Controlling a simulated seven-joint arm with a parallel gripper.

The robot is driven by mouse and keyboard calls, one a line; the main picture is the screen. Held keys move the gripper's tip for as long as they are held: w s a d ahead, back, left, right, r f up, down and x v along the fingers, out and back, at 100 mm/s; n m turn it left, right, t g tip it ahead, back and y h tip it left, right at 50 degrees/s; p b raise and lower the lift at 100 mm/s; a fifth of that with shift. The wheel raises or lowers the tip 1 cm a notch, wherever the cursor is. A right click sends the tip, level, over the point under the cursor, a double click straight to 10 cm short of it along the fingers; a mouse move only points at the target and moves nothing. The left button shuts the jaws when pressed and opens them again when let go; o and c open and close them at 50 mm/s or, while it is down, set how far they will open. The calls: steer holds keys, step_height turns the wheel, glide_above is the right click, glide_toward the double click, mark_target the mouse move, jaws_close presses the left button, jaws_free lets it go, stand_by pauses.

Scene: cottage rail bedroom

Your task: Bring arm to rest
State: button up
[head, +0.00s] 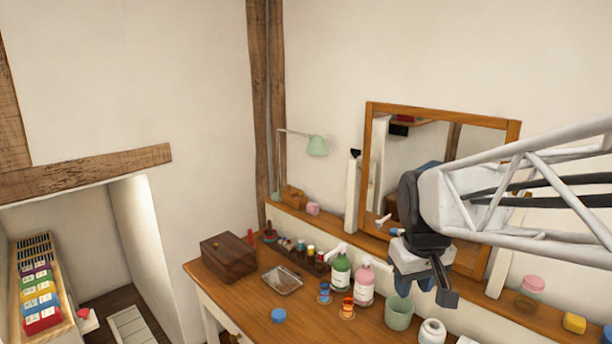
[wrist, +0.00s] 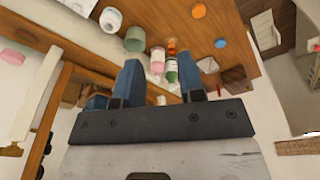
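My arm reaches in from the right of the head view and ends in my gripper (head: 428,288), which hangs in front of the mirror and above the wooden dresser (head: 240,302). In the wrist view my gripper (wrist: 158,78) shows two blue fingers set apart, with nothing held between them. The bottles seen through the gap stand beyond the fingers. In the head view the gripper overlaps the green cup (head: 399,313), but the exact gap above it is hard to tell.
The dresser top holds a green bottle (head: 340,277), a pink bottle (head: 363,284), a white jar (head: 432,332), a wooden box (head: 228,257), a metal tray (head: 281,280) and a blue lid (head: 278,315). A framed mirror (head: 513,131) leans behind. A lamp (head: 317,146) stands at the back.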

steer(key=s+f+m, duration=0.2)
steer(key=s, duration=1.2)
steer(key=shift+a+f+m+t, duration=0.3)
steer(key=shift+a+f+t, duration=0.05)
steer(key=shift+t, duration=0.05)
stand_by(0.4)
